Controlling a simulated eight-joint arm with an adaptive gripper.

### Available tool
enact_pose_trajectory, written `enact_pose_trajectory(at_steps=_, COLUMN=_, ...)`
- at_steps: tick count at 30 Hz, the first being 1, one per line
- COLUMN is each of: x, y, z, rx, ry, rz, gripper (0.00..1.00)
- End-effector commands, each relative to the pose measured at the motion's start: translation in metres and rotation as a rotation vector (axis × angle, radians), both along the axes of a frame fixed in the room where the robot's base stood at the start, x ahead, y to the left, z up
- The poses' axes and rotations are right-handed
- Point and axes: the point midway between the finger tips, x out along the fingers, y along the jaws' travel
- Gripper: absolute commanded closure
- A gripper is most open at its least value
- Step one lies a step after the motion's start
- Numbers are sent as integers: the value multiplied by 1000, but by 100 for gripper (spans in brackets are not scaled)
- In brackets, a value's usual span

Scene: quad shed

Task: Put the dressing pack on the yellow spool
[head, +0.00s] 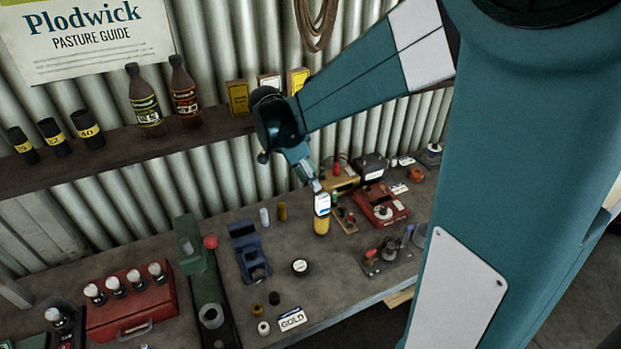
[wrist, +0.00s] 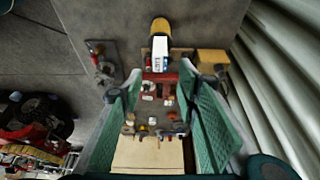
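The dressing pack (head: 321,204) is a small white box with a blue label. In the head view it appears upright on top of the yellow spool (head: 321,226), which stands on the bench. In the wrist view the pack (wrist: 160,55) overlaps the near end of the yellow spool (wrist: 160,28). My gripper (head: 316,186) is just above the pack, pointing down. In the wrist view my gripper (wrist: 163,80) has its two green fingers spread wide, with the pack beyond the tips. A small gap or light touch at the tips cannot be told.
A red device (head: 382,207) and a small wooden board (head: 345,219) are right of the spool. Bare bench lies between the tin and the spool.

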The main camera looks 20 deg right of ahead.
Motion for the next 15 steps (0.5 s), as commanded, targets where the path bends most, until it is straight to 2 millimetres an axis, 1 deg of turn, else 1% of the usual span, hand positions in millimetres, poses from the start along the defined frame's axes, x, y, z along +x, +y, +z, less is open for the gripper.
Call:
enact_pose_trajectory(at_steps=10, x=-3, y=1, z=3, rx=5, ry=-1, rz=20, gripper=68)
enact_pose_trajectory(at_steps=15, x=-12, y=5, z=11, rx=19, ry=0, rz=87, gripper=68)
